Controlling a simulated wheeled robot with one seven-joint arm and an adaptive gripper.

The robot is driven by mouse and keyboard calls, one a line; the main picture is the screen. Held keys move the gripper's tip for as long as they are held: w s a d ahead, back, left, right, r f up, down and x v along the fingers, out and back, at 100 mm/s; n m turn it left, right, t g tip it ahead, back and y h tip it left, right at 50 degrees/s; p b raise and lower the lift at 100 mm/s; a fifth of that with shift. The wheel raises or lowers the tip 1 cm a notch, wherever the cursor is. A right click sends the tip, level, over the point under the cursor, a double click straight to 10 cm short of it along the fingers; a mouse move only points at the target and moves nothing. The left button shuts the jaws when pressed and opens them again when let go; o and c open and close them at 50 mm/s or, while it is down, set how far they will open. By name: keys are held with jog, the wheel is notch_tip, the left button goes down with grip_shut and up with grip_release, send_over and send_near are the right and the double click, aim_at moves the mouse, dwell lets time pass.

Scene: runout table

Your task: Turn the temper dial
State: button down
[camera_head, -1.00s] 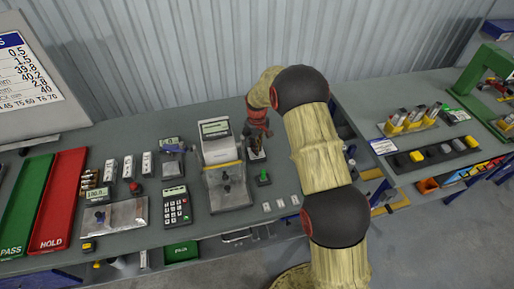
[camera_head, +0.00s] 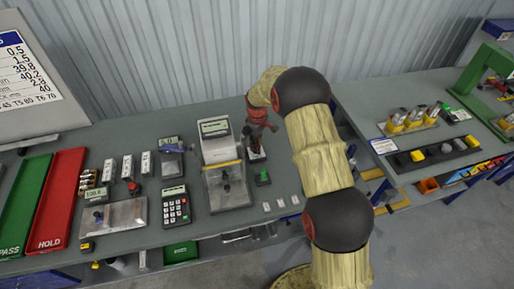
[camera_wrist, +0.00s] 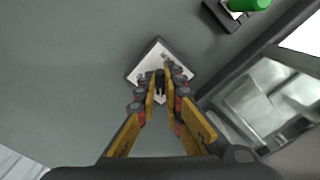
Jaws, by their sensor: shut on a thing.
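The temper dial (camera_wrist: 160,80) is a small dark knob on a light square plate (camera_wrist: 148,62) in the wrist view. The plate also shows in the head view (camera_head: 257,156), just right of the grey machine with a display. My gripper (camera_wrist: 160,92) is over the plate, its two yellow-and-black fingers on either side of the knob and shut on it. In the head view my gripper (camera_head: 251,140) is small and partly hides the dial, and the plate's markings are too small to read.
A green button on a dark base (camera_head: 263,178) is close in front of the plate. The grey machine (camera_head: 217,150) with a clear-covered tray stands just left. A keypad (camera_head: 176,205) and red tray (camera_head: 58,200) lie further left. Bare table is behind the dial.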

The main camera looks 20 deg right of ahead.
jog(key=c, duration=1.9)
grip_release()
notch_tip(320, 180, up, 12)
jog(key=shift+f, duration=0.1)
